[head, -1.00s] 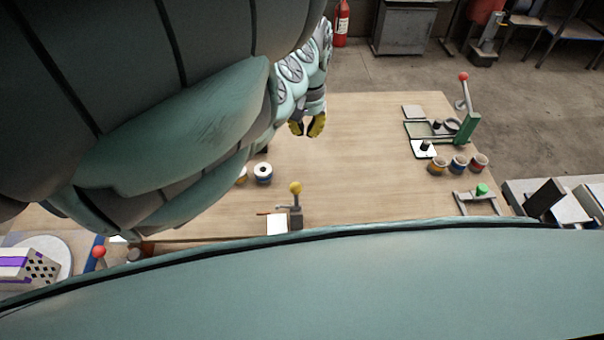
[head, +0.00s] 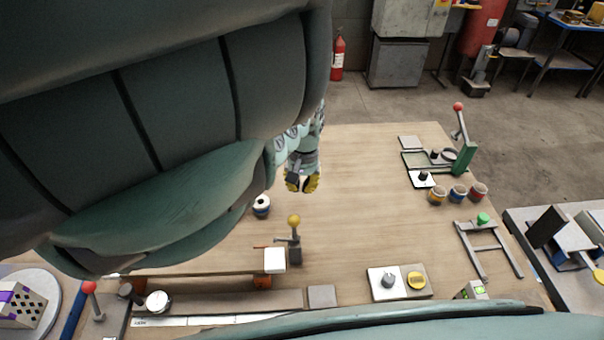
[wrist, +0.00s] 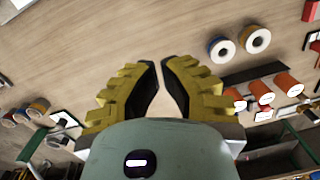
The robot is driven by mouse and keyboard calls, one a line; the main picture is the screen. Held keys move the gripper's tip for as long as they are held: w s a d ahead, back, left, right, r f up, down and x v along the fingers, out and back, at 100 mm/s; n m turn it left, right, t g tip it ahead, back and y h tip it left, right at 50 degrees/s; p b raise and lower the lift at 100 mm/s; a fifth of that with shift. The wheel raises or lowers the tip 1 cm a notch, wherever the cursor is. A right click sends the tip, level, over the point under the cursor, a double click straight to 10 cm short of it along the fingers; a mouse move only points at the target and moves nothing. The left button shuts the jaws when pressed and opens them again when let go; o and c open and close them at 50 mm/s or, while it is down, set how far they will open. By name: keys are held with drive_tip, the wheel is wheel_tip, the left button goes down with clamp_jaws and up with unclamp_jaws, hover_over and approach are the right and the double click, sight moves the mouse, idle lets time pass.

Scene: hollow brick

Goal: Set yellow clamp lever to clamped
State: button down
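The yellow clamp lever (head: 294,222) has a round yellow knob on a grey stem. It stands roughly upright on a small grey base (head: 295,256) near the front middle of the wooden table, beside a white block (head: 275,260). My gripper (head: 302,185) has yellow fingers and is above the table, farther back than the lever and apart from it. Its fingers are parted with nothing between them; in the wrist view my gripper (wrist: 160,66) shows a narrow gap at the tips. I cannot make out the yellow lever in the wrist view.
A white-and-dark spool (head: 261,206) stands left of the lever. A red-knobbed lever (head: 459,107) on a green stand is at the back right, near several coloured spools (head: 458,193). Another red-knobbed lever (head: 89,288) is at the front left. The table's middle (head: 370,215) is clear.

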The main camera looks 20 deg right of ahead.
sight(294, 228)
drive_tip(key=shift+s+a+f+p, duration=0.5)
drive_tip(key=shift+s+f+p, duration=0.2)
drive_tip(key=shift+s+p, duration=0.35)
drive_tip(key=shift+s+a+f+p, duration=0.45)
drive_tip(key=shift+s+f+p, duration=0.25)
drive_tip(key=shift+p, duration=0.55)
drive_tip(key=shift+s+r+p, duration=0.1)
drive_tip(key=shift+r+p, duration=0.05)
drive_tip(key=shift+p, duration=0.2)
drive_tip(key=shift+s+t+p, duration=0.1)
drive_tip(key=shift+t+p, duration=0.2)
drive_tip(key=shift+p, duration=0.1)
drive_tip(key=shift+r, duration=0.1)
drive_tip(key=shift+s+a+r+t+p, duration=0.15)
drive_tip(key=shift+s+t+p, duration=0.45)
drive_tip(key=shift+p, duration=0.85)
